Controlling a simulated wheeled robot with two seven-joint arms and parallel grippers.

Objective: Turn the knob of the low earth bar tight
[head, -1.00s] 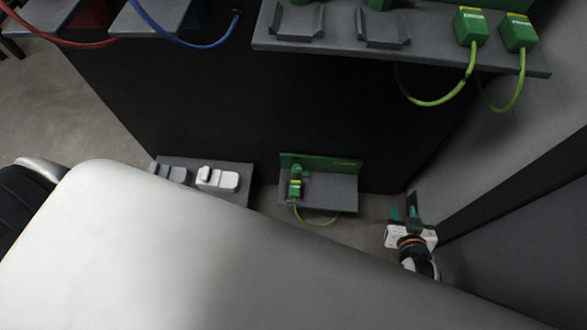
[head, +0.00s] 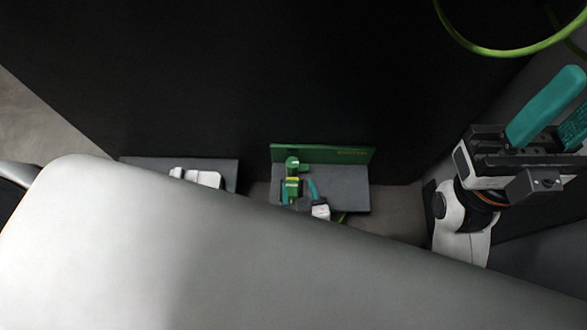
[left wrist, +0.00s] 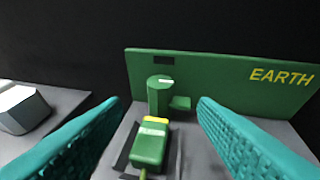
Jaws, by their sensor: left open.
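The low earth bar is a green back plate (head: 322,153) on a grey shelf (head: 345,190), marked EARTH in the left wrist view (left wrist: 225,80). Its knob (left wrist: 160,95) is an upright green cylinder with a white mark on top; it also shows in the head view (head: 292,164). A green plug (left wrist: 150,145) with a yellow band sits in front of the knob. My left gripper (left wrist: 159,102) is open, its teal fingers on either side of the knob and plug, apart from the knob. My right gripper (head: 570,105) is at the right, its fingers apart.
A grey shelf with a white block (head: 203,178) stands left of the earth bar; the block also shows in the left wrist view (left wrist: 22,110). A green cable (head: 500,50) hangs at the upper right. A dark wall rises behind. My pale body hides the lower part.

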